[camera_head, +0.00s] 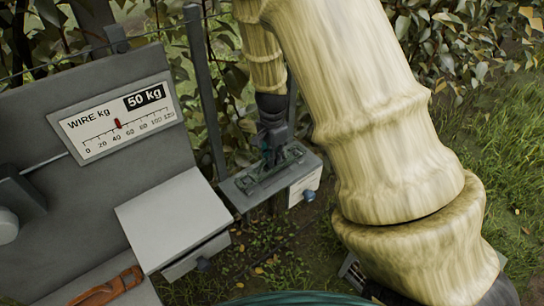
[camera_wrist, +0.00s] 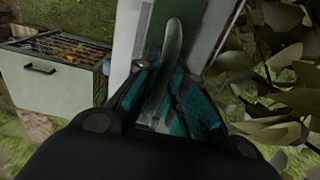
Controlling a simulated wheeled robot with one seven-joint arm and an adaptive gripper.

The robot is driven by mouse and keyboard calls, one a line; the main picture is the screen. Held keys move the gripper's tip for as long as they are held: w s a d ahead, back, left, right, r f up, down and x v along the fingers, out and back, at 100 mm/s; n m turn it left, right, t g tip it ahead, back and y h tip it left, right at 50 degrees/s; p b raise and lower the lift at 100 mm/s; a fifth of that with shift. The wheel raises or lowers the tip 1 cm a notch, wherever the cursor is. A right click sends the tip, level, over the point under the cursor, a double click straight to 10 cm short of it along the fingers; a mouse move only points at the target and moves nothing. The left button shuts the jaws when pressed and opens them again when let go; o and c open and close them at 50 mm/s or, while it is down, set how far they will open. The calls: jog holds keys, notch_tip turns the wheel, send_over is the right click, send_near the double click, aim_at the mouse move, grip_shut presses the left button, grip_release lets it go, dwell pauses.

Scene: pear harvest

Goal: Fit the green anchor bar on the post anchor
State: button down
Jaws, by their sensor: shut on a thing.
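My gripper (camera_head: 272,152) points down over a grey box-like holder (camera_head: 243,201) with a dark green inset top, below the wire fence. In the wrist view my gripper (camera_wrist: 172,75) has its teal-padded fingers on either side of a slim grey-green bar (camera_wrist: 174,42), which I take as the green anchor bar. It is shut on this bar, which runs lengthwise between the fingers. In the head view the fingers and shadow partly hide the bar, and I cannot tell if it touches the holder. I cannot clearly make out the post anchor.
A grey panel with a wire gauge (camera_head: 118,117) reading 50 kg stands at left. A pale-topped cabinet (camera_head: 175,220) with a drawer is beside the holder. An orange-brown tool (camera_head: 108,288) lies at lower left. Fence posts (camera_head: 205,90) and leaves crowd behind; grass is at right.

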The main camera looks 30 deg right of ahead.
jog(key=shift+f+b, duration=0.3)
jog(key=shift+f, duration=0.4)
dwell(0.8)
jog(key=c, duration=1.4)
grip_release()
notch_tip(320, 180, up, 12)
